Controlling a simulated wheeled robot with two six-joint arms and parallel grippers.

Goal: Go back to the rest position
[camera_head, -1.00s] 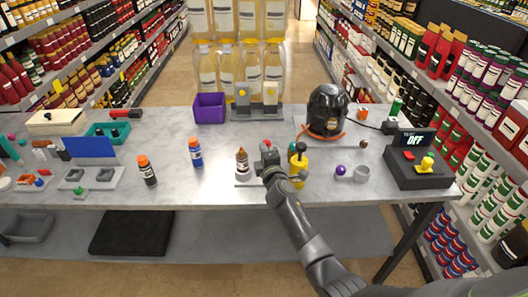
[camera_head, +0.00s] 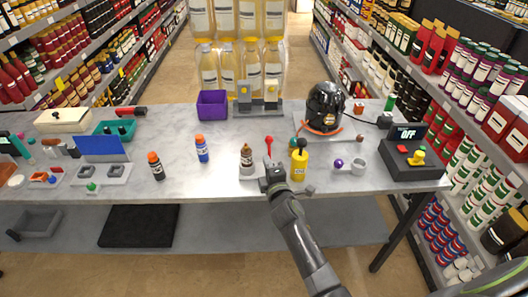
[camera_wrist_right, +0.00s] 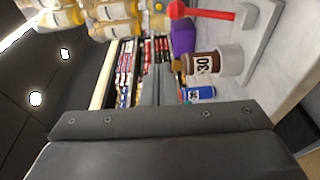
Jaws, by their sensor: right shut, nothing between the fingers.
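My right gripper (camera_head: 269,166) is over the front edge of the table, shut and empty. Its arm comes up from the bottom right. A red-tipped stick (camera_head: 268,142) shows just beyond its fingertips; whether they touch I cannot tell. To its left a brown bottle (camera_head: 246,156) stands on a grey base, and to its right is a yellow bottle (camera_head: 299,164). In the right wrist view a dark gripper body (camera_wrist_right: 160,125) fills the bottom. Beyond it are the brown bottle (camera_wrist_right: 203,64) labelled 30 and the red-headed stick (camera_wrist_right: 177,10). My left gripper is not in view.
A black dome (camera_head: 325,105) with an orange rim stands behind right, near a control box (camera_head: 420,172) reading OFF. A purple bin (camera_head: 212,104), a blue bottle (camera_head: 201,150) and an orange-capped bottle (camera_head: 156,167) are further left. Open floor lies in front of the table.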

